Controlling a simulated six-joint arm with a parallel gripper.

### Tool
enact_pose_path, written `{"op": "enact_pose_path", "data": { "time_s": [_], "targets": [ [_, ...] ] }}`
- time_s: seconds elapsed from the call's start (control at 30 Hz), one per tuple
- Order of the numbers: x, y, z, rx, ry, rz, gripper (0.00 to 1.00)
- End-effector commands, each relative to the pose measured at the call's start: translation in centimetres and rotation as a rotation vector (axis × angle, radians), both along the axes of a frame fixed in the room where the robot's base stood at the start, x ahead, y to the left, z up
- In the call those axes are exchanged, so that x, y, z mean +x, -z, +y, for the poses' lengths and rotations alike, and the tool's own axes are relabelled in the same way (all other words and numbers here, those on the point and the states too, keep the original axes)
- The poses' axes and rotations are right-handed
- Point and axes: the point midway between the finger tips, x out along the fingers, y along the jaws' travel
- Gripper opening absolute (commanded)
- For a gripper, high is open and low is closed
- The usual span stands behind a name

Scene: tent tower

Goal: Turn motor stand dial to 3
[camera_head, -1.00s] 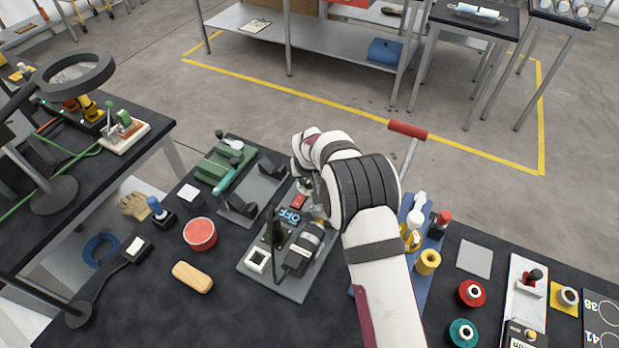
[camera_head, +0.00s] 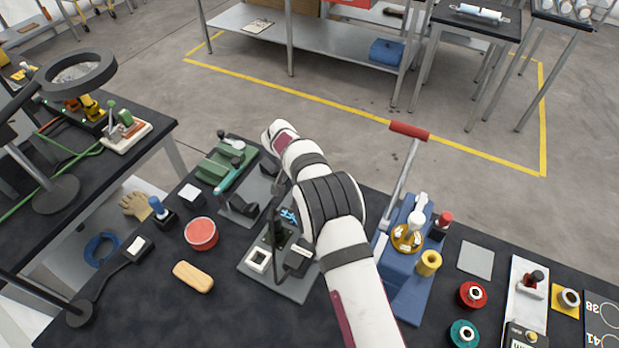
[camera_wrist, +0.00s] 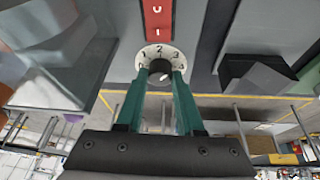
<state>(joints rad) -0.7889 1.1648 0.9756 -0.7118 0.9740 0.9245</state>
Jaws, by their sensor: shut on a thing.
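The dial is a white disc (camera_wrist: 160,53) with black numbers, 2 at the top and 3 to its right, in the wrist view. Its dark knob (camera_wrist: 158,67) sits between the two teal fingers of my gripper (camera_wrist: 160,74), which are shut on it. A pale mark shows on the knob, but I cannot tell which number it points to. My arm hides the dial and fingertips there.
A red block with white marks (camera_wrist: 157,18) is just beyond the dial. Dark angled blocks (camera_wrist: 255,80) stand to the right. In the head view, a blue press with a red-handled lever (camera_head: 408,132) stands right of my arm, and a red tub (camera_head: 200,233) sits left.

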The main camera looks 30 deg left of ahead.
Motion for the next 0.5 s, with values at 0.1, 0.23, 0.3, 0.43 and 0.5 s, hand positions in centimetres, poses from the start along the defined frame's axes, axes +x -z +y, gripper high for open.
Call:
{"op": "enact_pose_path", "data": {
  "time_s": [0.1,0.23,0.3,0.43,0.5],
  "targets": [
    [0.12,-0.07,0.02,0.0,0.035,-0.003,0.0],
    [0.1,-0.04,0.01,0.0,0.06,-0.002,0.0],
    [0.1,-0.04,0.02,-0.001,0.067,-0.003,0.0],
    [0.1,-0.05,0.02,0.0,0.073,-0.002,0.0],
    [0.1,-0.05,0.01,0.0,0.074,-0.002,0.0]
  ]
}}
